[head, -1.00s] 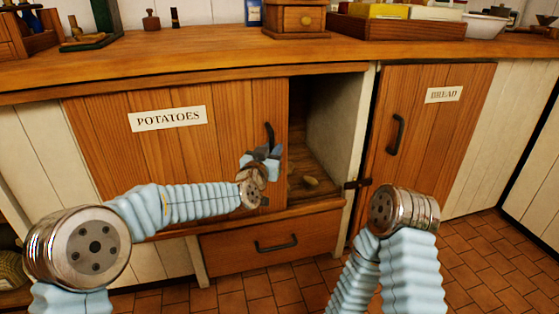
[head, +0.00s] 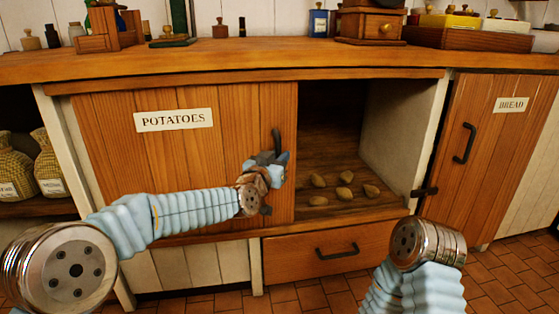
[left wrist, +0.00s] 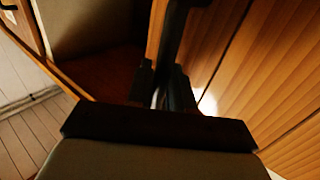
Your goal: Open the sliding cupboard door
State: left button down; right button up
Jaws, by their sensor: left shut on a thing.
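The sliding cupboard door (head: 200,165) is wooden, with a label reading POTATOES. It stands partly open, with a gap at its right showing the inside of the cupboard (head: 385,135). Its dark upright handle (head: 276,143) is near the door's right edge. My left gripper (head: 272,163) is shut on the handle; its fingers partly hide the lower part. In the left wrist view, the dark fingers (left wrist: 168,88) close around the handle (left wrist: 178,35) beside the door's slats (left wrist: 265,65). My right arm is at the lower right of the head view, but its gripper is not visible.
Several potatoes (head: 345,178) lie on the cupboard floor. A drawer (head: 335,252) is below the opening. A BREAD door (head: 487,150) stands shut at the right. Sacks (head: 47,165) sit on an open shelf at the left. The counter (head: 240,62) above carries a grinder and boxes.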

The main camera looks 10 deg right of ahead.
pick_arm(q)
jog(key=shift+f, duration=0.1)
jog(key=c, duration=1.2)
grip_release()
jog(key=shift+o, duration=0.2)
jog(key=v, duration=1.3)
jog(key=shift+s, duration=0.35)
jog(key=shift+a, duration=0.15)
